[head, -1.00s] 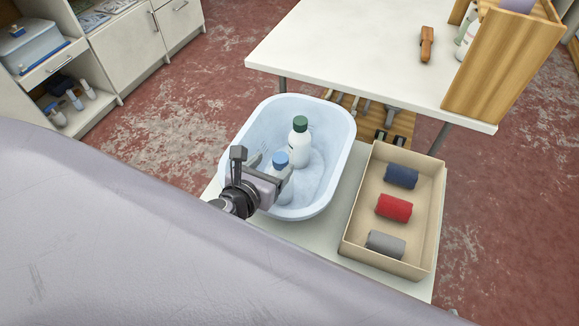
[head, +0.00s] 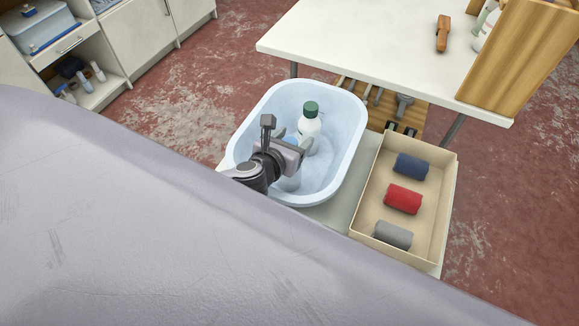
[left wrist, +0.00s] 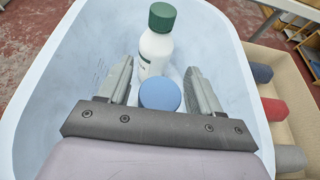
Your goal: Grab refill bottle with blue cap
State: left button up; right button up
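The refill bottle with the blue cap (left wrist: 160,94) stands in the light blue tub (left wrist: 45,95). In the left wrist view its cap sits between my left gripper's two fingers (left wrist: 159,70), with a gap on each side. In the head view my left gripper (head: 293,139) is over the tub (head: 352,110) and hides most of this bottle. My left gripper is open. A white bottle with a green cap (head: 310,122) stands just beyond it; it also shows in the left wrist view (left wrist: 156,48). My right gripper is in neither view.
A beige box (head: 440,205) right of the tub holds a navy roll (head: 411,166), a red roll (head: 404,199) and a grey roll (head: 394,235). The tub's wall surrounds my gripper.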

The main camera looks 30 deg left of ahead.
pick_arm(q)
grip_shut()
jog(key=shift+r, duration=0.15)
